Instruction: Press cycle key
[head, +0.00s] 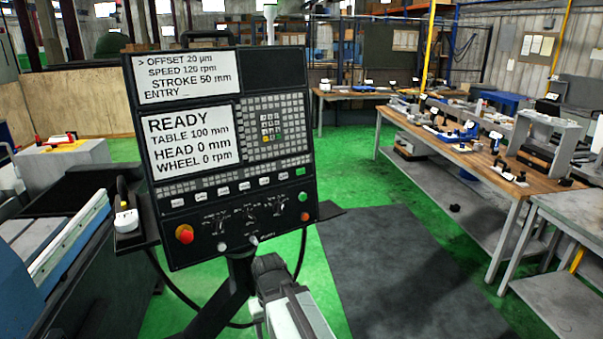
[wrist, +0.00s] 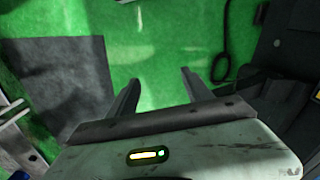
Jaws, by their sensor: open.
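The control panel (head: 225,150) stands tilted on a black post at the left of centre in the head view. Its lower screen reads READY, and the upper one shows offset, speed and stroke. A green button (head: 303,197) sits near its lower right edge, above an orange one (head: 305,216). A row of white keys (head: 222,188) runs below the keypad. The key labels are too small to read, so I cannot tell which is the cycle key. My gripper (wrist: 159,76) is open and empty in the wrist view, over green floor. No panel key shows between its fingers.
A red knob (head: 184,234) is at the panel's lower left. A blue-edged machine (head: 75,245) stands at the left. A wooden workbench (head: 430,133) with tools is at the right. A dark mat (head: 400,270) covers clear floor right of the panel.

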